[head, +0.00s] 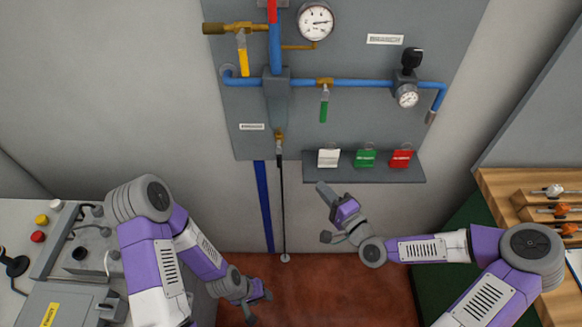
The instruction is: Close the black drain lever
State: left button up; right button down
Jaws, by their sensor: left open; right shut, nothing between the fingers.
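The drain valve (279,136) is a small brass fitting under the grey filter bowl (277,103) on the wall panel. A small black part (280,158) hangs just below it and looks like the drain lever, but it is too small to tell its position. A thin dark line runs from there down to the floor. My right gripper (326,194) is shut and empty, to the right of and below the valve in the picture, apart from it. My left gripper (263,297) is open and empty, low in the picture over the reddish floor.
Blue pipes (350,83), gauges (315,21), a yellow-handled valve (242,55) and a green-handled valve (324,105) crowd the panel. A shelf (375,174) with white, green and red tags juts out near my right gripper. A console (30,240) stands left, a wooden rack (510,215) right.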

aim_at(279, 155)
jog(key=s+a+b+x, duration=0.1)
jog(key=a+x, duration=0.1)
jog(key=x, duration=1)
jog(key=shift+s+a, duration=0.25)
jog(key=shift+s, duration=0.05)
